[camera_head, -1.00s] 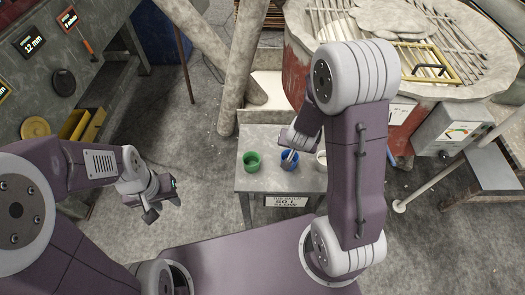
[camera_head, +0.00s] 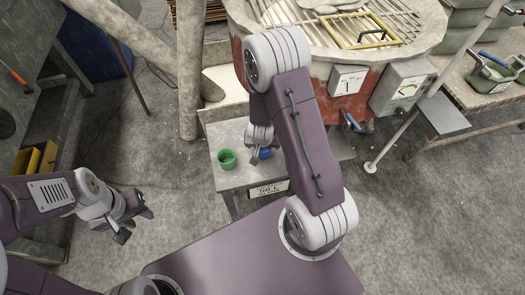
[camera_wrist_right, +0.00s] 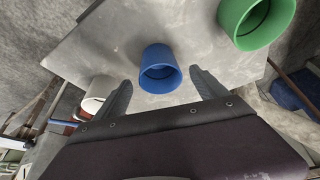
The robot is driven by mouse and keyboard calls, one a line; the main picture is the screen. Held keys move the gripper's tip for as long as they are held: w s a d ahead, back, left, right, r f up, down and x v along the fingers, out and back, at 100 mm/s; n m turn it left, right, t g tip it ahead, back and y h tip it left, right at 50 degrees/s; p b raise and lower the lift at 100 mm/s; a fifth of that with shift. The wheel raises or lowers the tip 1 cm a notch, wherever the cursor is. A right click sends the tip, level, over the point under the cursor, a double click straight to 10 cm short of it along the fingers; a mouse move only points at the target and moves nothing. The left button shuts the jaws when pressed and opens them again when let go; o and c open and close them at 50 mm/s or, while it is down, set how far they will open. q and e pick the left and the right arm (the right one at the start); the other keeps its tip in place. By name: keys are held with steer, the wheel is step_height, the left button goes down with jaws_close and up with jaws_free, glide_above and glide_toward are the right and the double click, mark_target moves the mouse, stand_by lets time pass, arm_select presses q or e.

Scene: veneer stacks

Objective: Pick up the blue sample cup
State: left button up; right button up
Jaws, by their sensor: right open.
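The blue sample cup (camera_head: 265,153) stands on a small grey table (camera_head: 232,180), partly hidden by my right gripper (camera_head: 259,146) in the head view. In the right wrist view the blue cup (camera_wrist_right: 160,68) lies between the two spread fingers of my right gripper (camera_wrist_right: 161,78), just beyond their tips. The gripper is open and empty; I cannot tell if it touches the cup. My left gripper (camera_head: 135,224) is open and empty over the floor at left.
A green cup (camera_head: 227,158) stands left of the blue one; it also shows in the wrist view (camera_wrist_right: 256,20). A white cup (camera_wrist_right: 98,92) is on the other side, hidden by my arm in the head view. A red-sided vat (camera_head: 310,85) stands behind the table.

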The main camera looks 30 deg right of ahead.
mark_target(263, 149)
steer(key=x, duration=0.3)
steer(key=shift+s+f, duration=0.15)
steer(key=shift+f, duration=0.05)
steer(key=shift+w+f, duration=0.25)
steer(key=shift+f, duration=0.05)
steer(key=shift+s+r, duration=0.1)
steer(key=c, duration=1.4)
step_height(263, 149, up, 5)
steer(key=shift+f+p, duration=0.15)
steer(key=shift+p, duration=0.75)
steer(key=d+r, duration=0.2)
steer(key=d, duration=0.2)
steer(key=d+r+p, duration=0.1)
steer(key=d+r, duration=0.1)
steer(key=d, duration=0.1)
steer(key=d+r+p, duration=0.1)
steer(key=d+r, duration=0.1)
steer(key=d, duration=0.2)
steer(key=shift+s+d+r, duration=0.15)
steer(key=shift+s+d, duration=0.1)
steer(key=shift+d, duration=0.1)
